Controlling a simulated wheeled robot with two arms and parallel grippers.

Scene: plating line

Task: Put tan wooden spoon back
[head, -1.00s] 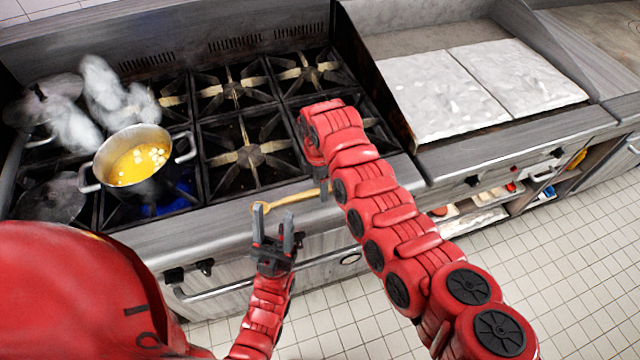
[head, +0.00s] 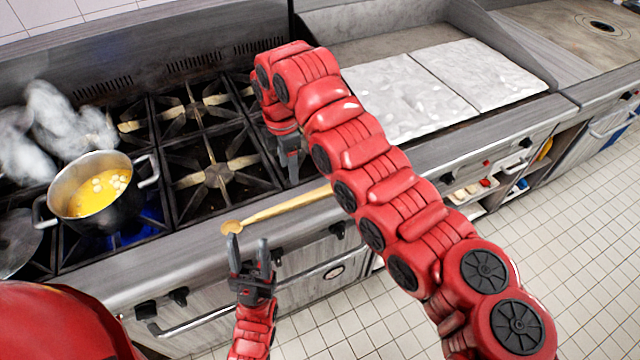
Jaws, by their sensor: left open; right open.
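The tan wooden spoon (head: 280,208) lies along the front ledge of the stove, its small bowl end to the left. Its right end is hidden behind my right arm. My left gripper (head: 249,243) is open and empty, pointing up just in front of the ledge, with its fingertips near the spoon's bowl end; I cannot tell if they touch. My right gripper (head: 290,168) is open and points down over the front edge of the burners, a little behind the spoon and apart from it in the picture.
A steaming pot (head: 97,190) of yellow soup sits on a lit burner at the left. Empty burner grates (head: 212,172) fill the middle. A griddle with white slabs (head: 410,100) is at the right. Shelves with small items (head: 480,190) are below it.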

